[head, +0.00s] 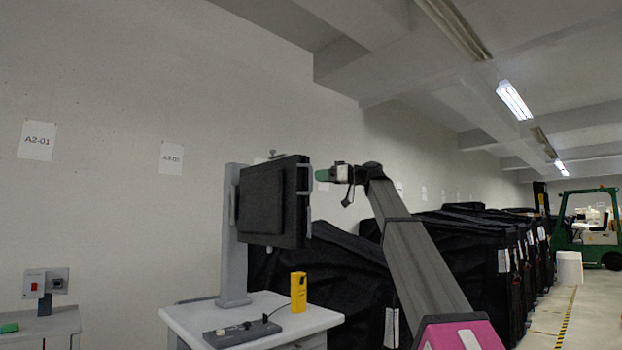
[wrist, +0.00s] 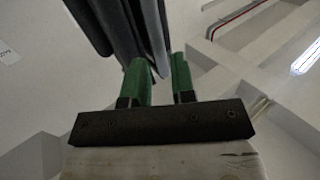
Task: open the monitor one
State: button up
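The monitor (head: 285,200) is a black flat panel on a light grey post, standing on a white-topped cart (head: 325,318). Its right edge faces my gripper (head: 322,175), which is level with the upper part of that edge and just right of it. In the wrist view, the green fingers of my gripper (wrist: 163,75) stand apart. Dark upright slabs of the monitor (wrist: 115,35) lie beyond them, with a narrow gap between slabs. One slab's lower end shows between the fingertips; I cannot tell whether it touches them.
A yellow handheld device (head: 298,292) and a dark grey box (head: 240,334) sit on the cart top. Black covered carts (head: 470,255) stand in a row behind my arm. A second cart (head: 45,325) with a red-buttoned box is at left. A green forklift (head: 590,235) is far right.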

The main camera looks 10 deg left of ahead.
aim_at(311, 177)
jog(key=shift+w+a, duration=0.15)
jog(key=shift+a, duration=1.85)
grip_shut()
